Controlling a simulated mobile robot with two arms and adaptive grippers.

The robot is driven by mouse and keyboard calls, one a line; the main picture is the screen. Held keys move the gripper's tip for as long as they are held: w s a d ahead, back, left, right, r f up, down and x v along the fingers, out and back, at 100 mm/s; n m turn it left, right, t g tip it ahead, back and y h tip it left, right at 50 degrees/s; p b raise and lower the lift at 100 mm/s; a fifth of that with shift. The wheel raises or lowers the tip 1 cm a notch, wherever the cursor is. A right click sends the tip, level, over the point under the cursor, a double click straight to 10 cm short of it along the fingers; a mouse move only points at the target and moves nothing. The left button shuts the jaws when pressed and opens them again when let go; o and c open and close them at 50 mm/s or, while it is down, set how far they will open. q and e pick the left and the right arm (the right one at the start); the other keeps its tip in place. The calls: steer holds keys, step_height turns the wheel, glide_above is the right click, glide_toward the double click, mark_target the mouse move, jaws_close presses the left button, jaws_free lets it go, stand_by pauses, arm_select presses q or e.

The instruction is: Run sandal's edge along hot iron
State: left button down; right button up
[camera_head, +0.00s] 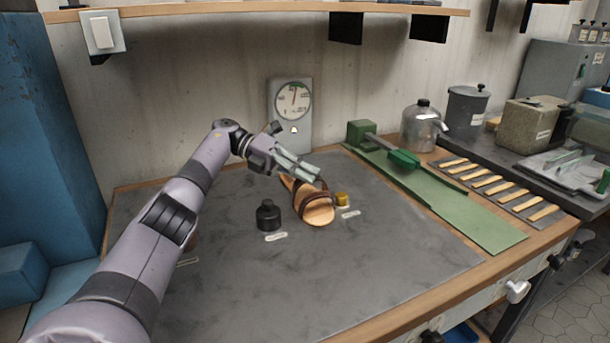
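A tan sandal (318,212) with dark brown straps is on the dark grey work mat, near its middle. My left gripper (312,174) is at the sandal's far end, with its grey fingers over the straps' upper side. The fingers look close together, but I cannot tell whether they grip the sandal or only hover above it. A small brass-coloured piece (342,199) stands just right of the sandal. I cannot tell which thing is the hot iron. My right gripper is out of view.
A black bottle-like object (268,215) stands left of the sandal. A dial gauge (293,105) is at the wall. A green board (475,221) with a green-handled tool (403,159) lies right, beside several wooden-handled tools. The mat's front (340,285) is clear.

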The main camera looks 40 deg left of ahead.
arm_select(q)
steer(key=shift+w+d, duration=0.2)
steer(key=shift+w, duration=0.2)
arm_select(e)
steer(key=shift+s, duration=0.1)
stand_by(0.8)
arm_select(q)
steer(key=shift+w+a+r, duration=0.1)
stand_by(0.9)
steer(key=shift+w+a+b, duration=0.25)
steer(key=shift+a+b, duration=0.05)
steer(key=shift+a, duration=0.05)
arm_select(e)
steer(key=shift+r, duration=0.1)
arm_select(q)
steer(key=shift+a+r, duration=0.1)
steer(key=shift+a, duration=0.05)
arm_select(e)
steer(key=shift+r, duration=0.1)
arm_select(q)
steer(key=shift+w, duration=0.15)
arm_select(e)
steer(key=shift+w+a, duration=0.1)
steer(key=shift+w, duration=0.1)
